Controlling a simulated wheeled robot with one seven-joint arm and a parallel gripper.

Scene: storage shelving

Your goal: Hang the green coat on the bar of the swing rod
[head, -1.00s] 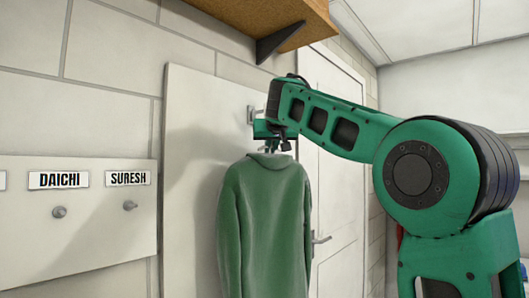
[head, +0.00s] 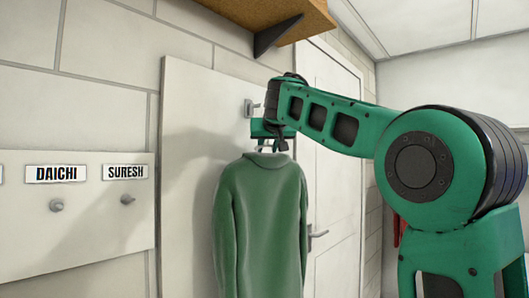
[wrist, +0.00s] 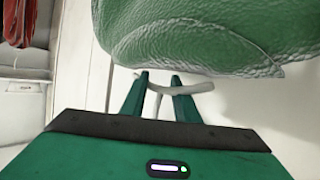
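The green coat (head: 260,225) hangs upright below my gripper (head: 272,143) in the head view. In the wrist view the coat (wrist: 200,35) fills the top. My gripper (wrist: 160,82) is shut on the pale hanger (wrist: 200,87) at the coat's collar; part of the hanger shows between and beside the fingers. A small metal fitting (head: 249,108) on the white wall panel, which may be the swing rod, shows just left of and above my gripper. Its bar is mostly hidden behind my wrist, so I cannot tell whether the hanger touches it.
A white board with name labels (head: 57,173) and pegs (head: 56,205) is on the left wall. A wooden shelf (head: 290,15) with a dark bracket (head: 277,36) is above. A white door (head: 335,200) with a handle (head: 317,234) stands behind the coat.

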